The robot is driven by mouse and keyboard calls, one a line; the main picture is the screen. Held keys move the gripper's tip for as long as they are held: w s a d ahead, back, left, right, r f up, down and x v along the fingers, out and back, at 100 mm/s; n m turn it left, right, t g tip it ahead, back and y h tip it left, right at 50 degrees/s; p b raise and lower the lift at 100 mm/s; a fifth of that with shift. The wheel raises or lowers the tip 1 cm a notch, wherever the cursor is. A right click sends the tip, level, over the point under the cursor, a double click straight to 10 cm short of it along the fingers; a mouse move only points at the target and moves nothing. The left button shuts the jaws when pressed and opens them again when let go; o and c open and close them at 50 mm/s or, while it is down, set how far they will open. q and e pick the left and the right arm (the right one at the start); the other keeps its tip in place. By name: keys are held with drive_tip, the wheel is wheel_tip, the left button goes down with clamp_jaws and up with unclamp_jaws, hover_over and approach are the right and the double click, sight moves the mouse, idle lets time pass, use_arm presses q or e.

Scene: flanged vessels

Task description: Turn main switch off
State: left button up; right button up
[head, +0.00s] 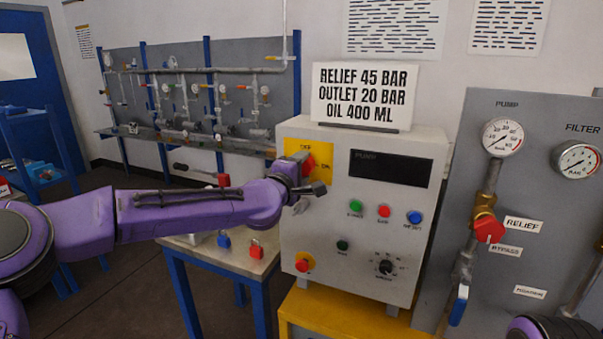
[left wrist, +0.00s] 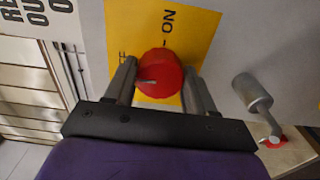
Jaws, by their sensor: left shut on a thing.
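The main switch is a red round knob (head: 308,163) on a yellow plate (head: 322,150) marked OFF at the top and ON at the right, at the upper left of the grey control box (head: 345,240). In the left wrist view the knob (left wrist: 162,72) sits between the two fingers of my left gripper (left wrist: 159,82), which is shut on it. A pale mark shows on the knob's left side, on the side of the partly hidden OFF label; ON shows above it. I cannot tell the exact setting. My right gripper is not in view.
The box has a dark display (head: 390,168), green, red and blue buttons, and a lower red knob (head: 303,264). Blue and red padlocks (head: 257,249) are on the bench at left. A grey pump panel (head: 540,190) with gauges and valves stands at right.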

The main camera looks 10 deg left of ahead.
use_arm(q)
drive_tip(key=shift+n, duration=0.3)
drive_tip(key=o, duration=1)
drive_tip(key=shift+o, duration=0.2)
drive_tip(key=b+v, duration=0.3)
drive_tip(key=v, duration=0.7)
drive_tip(key=shift+s, duration=0.2)
drive_tip(key=shift+a, duration=0.15)
